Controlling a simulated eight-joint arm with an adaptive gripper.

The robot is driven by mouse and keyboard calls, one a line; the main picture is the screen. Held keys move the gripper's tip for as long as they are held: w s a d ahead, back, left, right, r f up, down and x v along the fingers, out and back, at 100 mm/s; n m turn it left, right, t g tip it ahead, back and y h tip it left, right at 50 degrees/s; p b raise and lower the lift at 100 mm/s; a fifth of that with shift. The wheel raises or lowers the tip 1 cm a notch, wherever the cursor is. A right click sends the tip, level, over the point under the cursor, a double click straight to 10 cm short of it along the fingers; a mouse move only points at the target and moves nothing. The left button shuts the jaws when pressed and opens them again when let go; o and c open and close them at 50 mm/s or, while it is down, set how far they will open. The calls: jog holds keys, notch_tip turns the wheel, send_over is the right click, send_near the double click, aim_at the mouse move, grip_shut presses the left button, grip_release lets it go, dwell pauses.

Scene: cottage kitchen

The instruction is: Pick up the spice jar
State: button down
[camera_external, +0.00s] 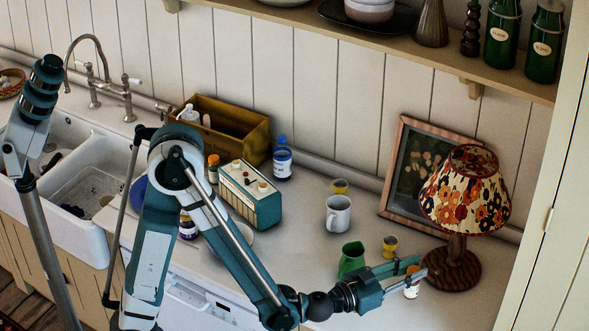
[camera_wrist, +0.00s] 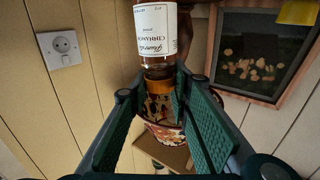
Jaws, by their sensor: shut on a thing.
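The spice jar (camera_external: 411,291) is small, with a white label and an orange-brown top, at the right end of the counter in front of the lamp. In the wrist view the jar (camera_wrist: 155,38) appears upside down at the top, its label reading cinnamon. My gripper (camera_external: 416,275) reaches it from the left. In the wrist view the green-padded fingers (camera_wrist: 158,90) stand either side of the jar's cap end, shut on it. I cannot tell whether its base touches the counter.
A floral-shaded lamp (camera_external: 465,190) stands close behind the jar, with a picture frame (camera_external: 398,170) against the wall. A shelf (camera_external: 400,45) runs above.

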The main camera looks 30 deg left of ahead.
jog(key=shift+r+p, duration=0.75)
jog(key=shift+r, duration=1.95)
jog(key=shift+w, duration=0.1)
